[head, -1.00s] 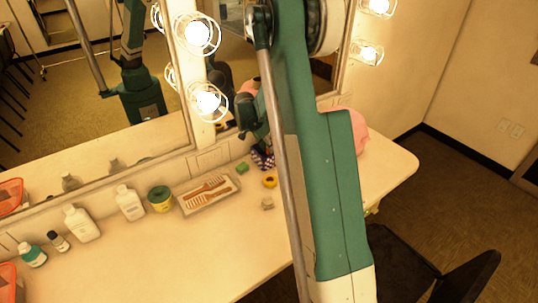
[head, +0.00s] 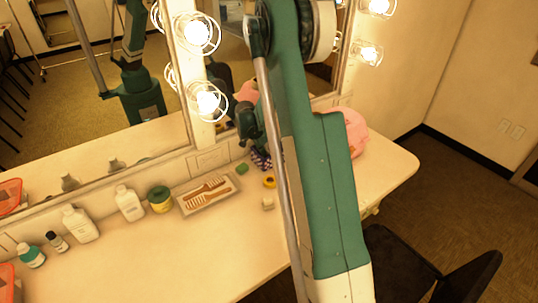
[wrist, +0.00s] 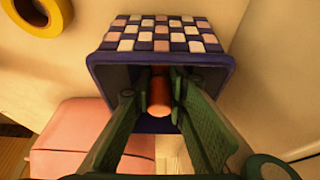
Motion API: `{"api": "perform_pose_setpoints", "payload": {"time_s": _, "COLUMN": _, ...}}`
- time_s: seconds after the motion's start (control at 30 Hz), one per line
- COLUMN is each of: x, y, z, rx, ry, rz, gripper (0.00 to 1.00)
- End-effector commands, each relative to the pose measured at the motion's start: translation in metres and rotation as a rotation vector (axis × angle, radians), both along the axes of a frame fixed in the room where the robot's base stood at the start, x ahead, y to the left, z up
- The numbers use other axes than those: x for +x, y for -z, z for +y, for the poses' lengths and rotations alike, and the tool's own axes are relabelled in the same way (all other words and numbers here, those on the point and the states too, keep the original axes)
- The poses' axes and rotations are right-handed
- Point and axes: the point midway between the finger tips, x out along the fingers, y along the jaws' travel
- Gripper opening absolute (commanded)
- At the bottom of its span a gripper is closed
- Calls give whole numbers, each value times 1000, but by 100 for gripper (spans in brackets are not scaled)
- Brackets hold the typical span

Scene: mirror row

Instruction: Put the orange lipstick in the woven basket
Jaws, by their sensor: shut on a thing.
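The woven basket (wrist: 166,36), with blue, white and pink checks, has its dark mouth facing the wrist view. In the head view the basket (head: 260,158) is partly hidden behind my arm. My gripper (wrist: 159,92) has its green fingers shut on the orange lipstick (wrist: 158,97), an orange-brown cylinder. Fingertips and lipstick show within the outline of the basket's mouth; how deep they are is hard to tell. In the head view the fingertips and lipstick cannot be made out.
A yellow tape roll (head: 269,181) lies near the basket, with a green block (head: 242,168) and a small pale block (head: 267,203). A comb tray (head: 208,194) and several bottles stand leftward. A pink thing (wrist: 85,140) is beside the basket. The front counter is clear.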

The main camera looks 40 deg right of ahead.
Motion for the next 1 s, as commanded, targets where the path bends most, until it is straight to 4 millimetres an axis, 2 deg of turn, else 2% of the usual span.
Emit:
{"api": "perform_pose_setpoints", "payload": {"time_s": 0.27, "x": 0, "y": 4, "z": 0, "rx": 0, "ry": 0, "rz": 0, "gripper": 3}}
{"api": "perform_pose_setpoints", "payload": {"time_s": 0.3, "x": 0, "y": 3, "z": 0, "rx": 0, "ry": 0, "rz": 0, "gripper": 20}}
{"api": "perform_pose_setpoints", "payload": {"time_s": 0.33, "x": 0, "y": 3, "z": 0, "rx": 0, "ry": 0, "rz": 0, "gripper": 22}}
{"api": "perform_pose_setpoints", "payload": {"time_s": 0.77, "x": 0, "y": 1, "z": 0, "rx": 0, "ry": 0, "rz": 0, "gripper": 22}}
{"api": "perform_pose_setpoints", "payload": {"time_s": 1.0, "x": 0, "y": -14, "z": 6, "rx": 0, "ry": 0, "rz": 0, "gripper": 22}}
